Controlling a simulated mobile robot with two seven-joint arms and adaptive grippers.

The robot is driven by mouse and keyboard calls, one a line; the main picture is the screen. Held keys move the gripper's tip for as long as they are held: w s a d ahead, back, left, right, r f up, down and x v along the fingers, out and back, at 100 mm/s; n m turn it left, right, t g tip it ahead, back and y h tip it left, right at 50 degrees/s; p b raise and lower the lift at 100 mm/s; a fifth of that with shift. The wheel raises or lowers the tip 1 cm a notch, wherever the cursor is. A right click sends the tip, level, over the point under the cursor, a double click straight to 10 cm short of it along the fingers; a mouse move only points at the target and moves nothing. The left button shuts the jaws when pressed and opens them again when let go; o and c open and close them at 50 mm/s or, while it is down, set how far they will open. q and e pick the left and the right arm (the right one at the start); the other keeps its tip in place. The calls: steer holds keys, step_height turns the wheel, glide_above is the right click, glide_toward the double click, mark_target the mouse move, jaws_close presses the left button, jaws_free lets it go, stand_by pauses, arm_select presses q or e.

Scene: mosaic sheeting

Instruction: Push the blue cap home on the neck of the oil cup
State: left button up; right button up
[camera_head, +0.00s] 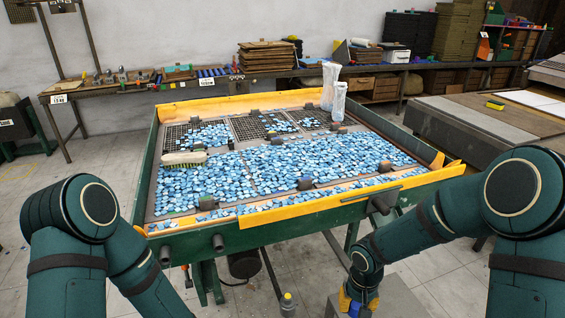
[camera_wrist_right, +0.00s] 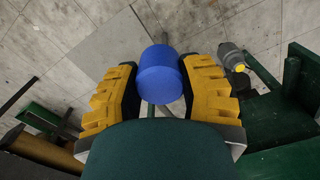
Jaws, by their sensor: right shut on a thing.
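My right gripper (camera_head: 358,301), with yellow fingers, is low at the bottom of the head view, in front of the table. In the right wrist view its two fingers are shut on the blue cap (camera_wrist_right: 160,74), one on each side. Only a little blue of the cap (camera_head: 354,310) shows in the head view. A grey cup-like thing with a yellow tip, apparently the oil cup (camera_wrist_right: 232,57), stands right of the fingers in the wrist view, apart from the cap. It also seems to show in the head view (camera_head: 287,304), left of the gripper. My left gripper is out of view.
A green-framed table (camera_head: 300,219) with orange edging carries blue mosaic pieces, dark grids and a brush (camera_head: 185,159). A dark bucket (camera_head: 244,265) is under the table. Workbenches line the wall.

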steer(key=w+d+f+m, duration=0.1)
steer(key=w+f, duration=0.2)
steer(key=f, duration=0.7)
steer(key=w+d+f+m, duration=0.1)
steer(key=w+d+f, duration=0.1)
steer(key=f, duration=0.9)
steer(key=w+d+f+m, duration=0.1)
steer(key=w+f+m, duration=0.1)
steer(key=f, duration=0.8)
steer(key=shift+w+d+f, duration=0.2)
steer(key=shift+w+d, duration=0.2)
steer(key=shift+w, duration=0.45)
